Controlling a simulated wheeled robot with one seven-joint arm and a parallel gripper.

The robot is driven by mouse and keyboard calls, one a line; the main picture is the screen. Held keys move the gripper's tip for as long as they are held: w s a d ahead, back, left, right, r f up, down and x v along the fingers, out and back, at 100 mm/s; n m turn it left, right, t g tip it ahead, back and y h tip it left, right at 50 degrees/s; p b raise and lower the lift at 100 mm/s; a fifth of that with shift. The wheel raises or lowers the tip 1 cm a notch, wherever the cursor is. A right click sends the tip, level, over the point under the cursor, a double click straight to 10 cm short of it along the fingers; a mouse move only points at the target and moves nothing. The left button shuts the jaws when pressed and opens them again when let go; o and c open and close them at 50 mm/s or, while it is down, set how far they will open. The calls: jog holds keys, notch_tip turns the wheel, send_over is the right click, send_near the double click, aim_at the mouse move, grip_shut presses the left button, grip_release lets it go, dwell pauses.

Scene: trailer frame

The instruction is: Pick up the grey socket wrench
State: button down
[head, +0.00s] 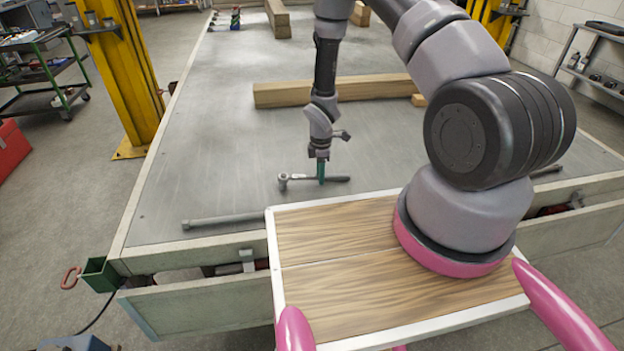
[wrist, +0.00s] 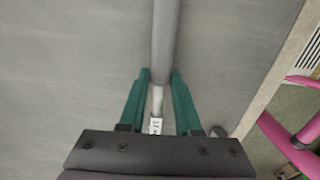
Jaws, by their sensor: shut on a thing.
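The grey socket wrench (head: 300,178) lies level, left to right, at the front of the grey trailer bed in the head view. Its round head is at the left end. My gripper (head: 321,177) points down and is shut on the middle of its handle. In the wrist view the green fingers of my gripper (wrist: 160,80) stand on either side of the wrench's grey handle (wrist: 166,40), which runs up out of the picture. The wrench's head is not seen there. I cannot tell whether the wrench touches the bed.
A metal bar (head: 222,220) lies at the bed's front left edge. A wooden beam (head: 283,94) lies across the bed behind my gripper, with a small wood block (head: 419,100) at its right. A yellow post (head: 122,75) stands left of the trailer.

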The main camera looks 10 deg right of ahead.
jog(key=shift+r, duration=0.1)
dwell(0.3)
notch_tip(320, 180, up, 10)
dwell(0.4)
jog(key=c, duration=1.2)
grip_release()
grip_shut()
